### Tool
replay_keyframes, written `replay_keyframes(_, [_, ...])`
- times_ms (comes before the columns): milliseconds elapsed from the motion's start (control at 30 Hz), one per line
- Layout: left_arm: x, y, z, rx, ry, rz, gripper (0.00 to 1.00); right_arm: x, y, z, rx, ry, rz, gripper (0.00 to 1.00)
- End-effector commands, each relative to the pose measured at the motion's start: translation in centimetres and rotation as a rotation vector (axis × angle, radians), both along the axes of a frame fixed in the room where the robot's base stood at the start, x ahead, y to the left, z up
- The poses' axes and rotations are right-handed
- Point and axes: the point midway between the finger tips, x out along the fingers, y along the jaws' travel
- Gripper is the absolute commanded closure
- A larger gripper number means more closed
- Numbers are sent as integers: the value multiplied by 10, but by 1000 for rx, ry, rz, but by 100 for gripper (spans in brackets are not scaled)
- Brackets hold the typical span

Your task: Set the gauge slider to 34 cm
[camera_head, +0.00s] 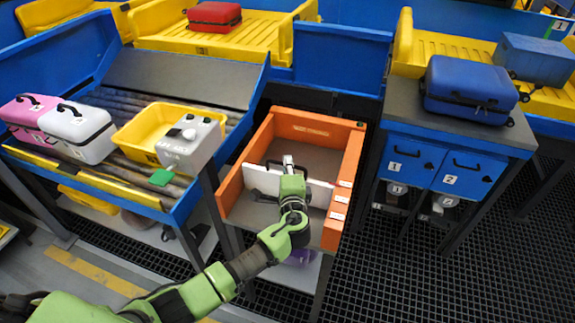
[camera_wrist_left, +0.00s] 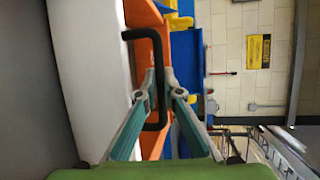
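The gauge slider (camera_head: 262,181) is a white upright plate across the inside of an open orange box (camera_head: 229,189). In the left wrist view the white plate (camera_wrist_left: 90,70) fills the left side, and its black handle (camera_wrist_left: 158,122) sticks out from it. My left gripper (camera_head: 288,162) reaches over the plate from the front. In the left wrist view its two fingertips (camera_wrist_left: 160,75) close in on either side of the handle bar and appear to touch it. White labels (camera_head: 341,199) sit on the box's right wall; their numbers are too small to read. My right gripper is not in view.
A roller conveyor (camera_head: 215,108) at left carries a pink case (camera_head: 22,112), a white case (camera_head: 84,135) and a yellow tray (camera_head: 146,132).

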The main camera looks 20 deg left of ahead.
Motion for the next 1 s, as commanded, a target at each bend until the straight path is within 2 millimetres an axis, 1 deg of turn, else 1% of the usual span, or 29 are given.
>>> replay_keyframes(167, [-1,0,0,0,1,0,100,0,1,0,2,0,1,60])
replay_keyframes(267, [-7,0,-1,-1,3,-1,100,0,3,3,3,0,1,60])
replay_keyframes(500, [-48,1,-2,-2,7,-2,100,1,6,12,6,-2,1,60])
replay_keyframes(600, [-58,1,-2,0,6,-1,100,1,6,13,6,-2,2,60])
replay_keyframes(700, [-61,2,-1,-1,3,-1,100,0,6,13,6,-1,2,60])
replay_keyframes(967, [-61,2,-1,-1,2,0,100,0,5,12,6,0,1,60])
replay_keyframes(1000, [-61,2,-1,-1,2,0,83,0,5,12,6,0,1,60])
